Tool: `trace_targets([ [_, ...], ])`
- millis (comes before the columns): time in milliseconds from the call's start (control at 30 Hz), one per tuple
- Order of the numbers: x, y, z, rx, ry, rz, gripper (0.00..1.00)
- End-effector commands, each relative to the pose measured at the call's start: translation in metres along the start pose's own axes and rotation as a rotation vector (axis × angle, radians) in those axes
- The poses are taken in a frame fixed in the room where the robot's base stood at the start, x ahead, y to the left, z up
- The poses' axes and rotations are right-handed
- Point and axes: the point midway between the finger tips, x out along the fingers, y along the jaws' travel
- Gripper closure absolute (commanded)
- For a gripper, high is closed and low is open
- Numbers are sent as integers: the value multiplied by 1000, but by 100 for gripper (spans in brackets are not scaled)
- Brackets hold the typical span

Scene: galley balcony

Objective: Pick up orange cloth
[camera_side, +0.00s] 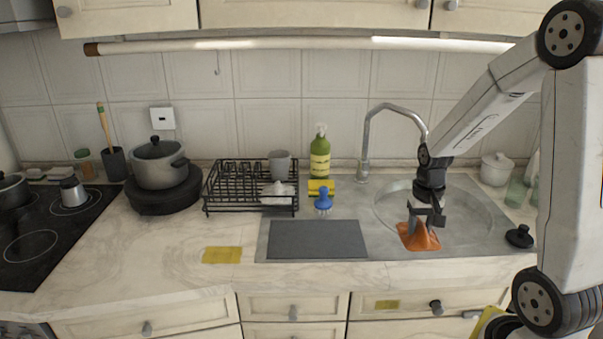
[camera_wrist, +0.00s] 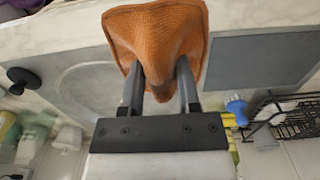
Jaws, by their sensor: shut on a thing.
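The orange cloth (camera_side: 419,238) is at the front left edge of the round sink, bunched up to a peak under my gripper (camera_side: 428,215). In the wrist view the orange cloth (camera_wrist: 155,35) is pinched between the two dark fingers of my gripper (camera_wrist: 160,75), and its textured surface spreads out beyond them. My gripper is shut on the cloth and points down. I cannot tell whether the cloth's lower edge still touches the sink rim.
A dark grey mat (camera_side: 317,239) lies left of the cloth. The sink (camera_side: 470,215) has a tall faucet (camera_side: 365,150) behind it. A blue brush (camera_side: 322,201), green bottle (camera_side: 320,155) and black dish rack (camera_side: 225,185) stand further left. A black lid (camera_side: 519,237) lies at the right.

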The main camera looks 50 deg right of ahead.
Motion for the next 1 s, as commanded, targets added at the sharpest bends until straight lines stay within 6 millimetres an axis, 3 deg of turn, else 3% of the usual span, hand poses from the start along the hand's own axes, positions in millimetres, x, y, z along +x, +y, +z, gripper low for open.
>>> trace_targets([
  [333,-12,8,24,0,1,0,100],
  [1000,-13,10,28,0,0,0,100],
])
